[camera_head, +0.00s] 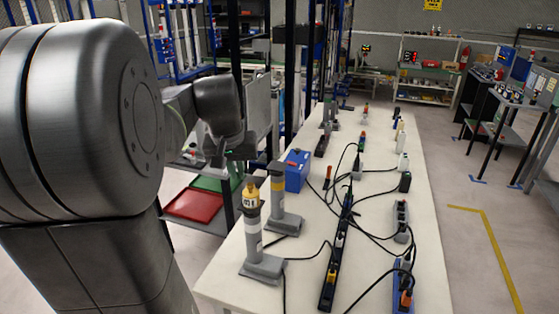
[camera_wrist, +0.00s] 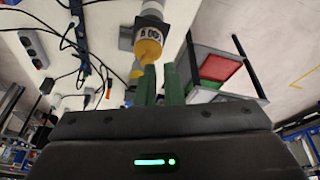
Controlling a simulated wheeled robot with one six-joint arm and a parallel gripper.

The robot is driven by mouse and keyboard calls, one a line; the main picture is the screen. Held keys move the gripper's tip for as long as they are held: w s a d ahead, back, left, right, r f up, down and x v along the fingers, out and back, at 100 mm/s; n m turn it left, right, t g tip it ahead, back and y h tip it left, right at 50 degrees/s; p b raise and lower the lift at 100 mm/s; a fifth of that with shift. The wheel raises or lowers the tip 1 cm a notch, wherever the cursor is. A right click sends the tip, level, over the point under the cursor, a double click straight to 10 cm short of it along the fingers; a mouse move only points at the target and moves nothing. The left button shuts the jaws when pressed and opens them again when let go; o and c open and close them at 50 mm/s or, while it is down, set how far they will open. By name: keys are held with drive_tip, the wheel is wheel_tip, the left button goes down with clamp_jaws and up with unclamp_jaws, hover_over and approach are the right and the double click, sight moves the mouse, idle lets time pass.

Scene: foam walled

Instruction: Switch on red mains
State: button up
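No switch clearly marked as the red mains can be made out. A long black power strip (camera_head: 338,245) runs along the white table, with a yellow plug (camera_head: 332,276) near its front end. A blue-based strip (camera_head: 402,303) with an orange-red part (camera_head: 406,298) lies at the front right. A grey post with a yellow numbered cap (camera_head: 251,194) stands at the table's left edge; the cap (camera_wrist: 148,45) also shows just beyond my fingertips. My gripper (camera_wrist: 161,67) has its two green fingers apart, with nothing between them. In the head view it hangs near the posts, its fingertips unclear.
A second grey post (camera_head: 278,200) with a yellow band and a blue box (camera_head: 297,170) stand close by. Black cables cross the white table (camera_head: 370,205). Red (camera_head: 194,206) and green trays (camera_head: 217,183) lie left of it.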

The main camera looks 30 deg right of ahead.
drive_tip(key=w+a+f+n+g+y, duration=0.1)
drive_tip(key=w+a+f+n, duration=0.1)
drive_tip(key=w+f+n, duration=0.1)
drive_tip(key=w+a+f+n+g+y+b, duration=0.1)
drive_tip(key=w+a+f+n, duration=0.1)
drive_tip(key=n, duration=0.3)
drive_tip(key=w+a+f+n+g+y+b, duration=0.1)
drive_tip(key=w+a+f+n, duration=0.1)
drive_tip(key=w+f+n, duration=0.2)
drive_tip(key=shift+a+f+n+g, duration=0.15)
drive_tip(key=shift+f+n+g, duration=0.15)
drive_tip(key=shift+f+g, duration=0.1)
clamp_jaws()
drive_tip(key=shift+w+a+f+n+y, duration=0.2)
drive_tip(key=shift+a+n+y, duration=0.1)
drive_tip(key=shift+n, duration=0.1)
